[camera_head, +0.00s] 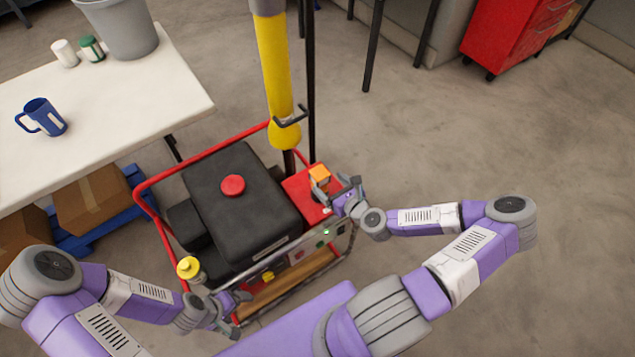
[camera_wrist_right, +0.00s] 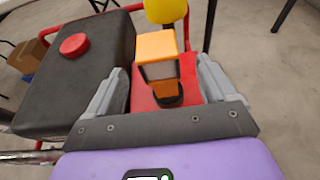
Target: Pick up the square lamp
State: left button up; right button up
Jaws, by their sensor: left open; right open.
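The square lamp is an orange block on a dark base. In the head view the lamp (camera_head: 319,174) stands on the red right end of the generator-like machine (camera_head: 240,200). In the right wrist view the lamp (camera_wrist_right: 156,47) stands upright between the fingers. My right gripper (camera_head: 345,190) is open beside the lamp; in its wrist view the fingers (camera_wrist_right: 166,95) lie on either side of the lamp's dark base, with gaps visible. My left gripper (camera_head: 236,301) is at the machine's front left, low and near the frame; its fingers are small in the picture.
A yellow post (camera_head: 277,75) rises behind the lamp. A round yellow-topped lamp (camera_head: 188,267) is at the machine's left front corner. A red tube frame (camera_head: 200,155) surrounds the machine. A white table (camera_head: 120,110) with a blue mug (camera_head: 42,117) stands left. Floor at right is clear.

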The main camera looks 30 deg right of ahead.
aim_at(324, 182)
jog(key=b+x, duration=0.1)
jog(key=x, duration=0.2)
jog(key=f+b+x, duration=0.1)
jog(key=x, duration=0.2)
jog(key=shift+a+f, duration=0.1)
jog(key=shift+a, duration=0.05)
jog(key=shift+w, duration=0.2)
jog(key=shift+c, duration=0.3)
jog(key=c, duration=1.2)
